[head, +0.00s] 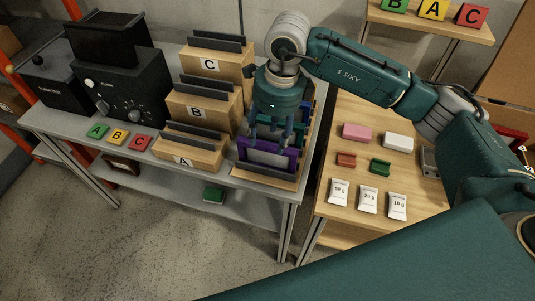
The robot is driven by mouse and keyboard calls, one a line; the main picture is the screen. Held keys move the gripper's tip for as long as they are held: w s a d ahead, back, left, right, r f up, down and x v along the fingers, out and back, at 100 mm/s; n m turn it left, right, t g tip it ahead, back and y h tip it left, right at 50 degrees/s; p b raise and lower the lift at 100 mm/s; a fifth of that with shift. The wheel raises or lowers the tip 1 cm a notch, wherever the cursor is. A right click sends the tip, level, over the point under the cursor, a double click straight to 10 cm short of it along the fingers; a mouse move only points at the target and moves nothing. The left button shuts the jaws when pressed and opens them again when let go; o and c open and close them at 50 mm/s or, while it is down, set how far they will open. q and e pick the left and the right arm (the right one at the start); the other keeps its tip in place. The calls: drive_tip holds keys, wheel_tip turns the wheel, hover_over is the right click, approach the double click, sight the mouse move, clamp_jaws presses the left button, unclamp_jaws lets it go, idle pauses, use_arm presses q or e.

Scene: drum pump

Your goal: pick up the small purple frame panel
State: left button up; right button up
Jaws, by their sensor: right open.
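The small purple frame panel (243,155) stands upright at the front of a wooden rack (262,178) on the grey bench. It has a purple border and a grey middle. My right gripper (270,138) points down at the panel's top edge, with its fingers spread apart and open. The fingertips overlap the upper part of the panel in the head view; I cannot tell whether they touch it. Blue and green frames (306,112) stand behind it, partly hidden by the gripper. My left gripper is not in view.
Wooden blocks marked A (183,161), B (196,112) and C (210,65) stand close to the left of the rack. A wooden table (325,222) with packets and coloured blocks is on the right, across a narrow gap. Black machines (122,85) stand further left.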

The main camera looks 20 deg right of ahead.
sight(267, 147)
drive_tip(key=f, duration=0.1)
drive_tip(key=f+p, duration=0.2)
drive_tip(key=f, duration=0.1)
drive_tip(key=shift+a+f, duration=0.1)
drive_tip(key=shift+a, duration=0.2)
drive_tip(key=shift+w+f, duration=0.15)
drive_tip(key=shift+f, duration=0.45)
drive_tip(key=shift+r, duration=0.1)
clamp_jaws()
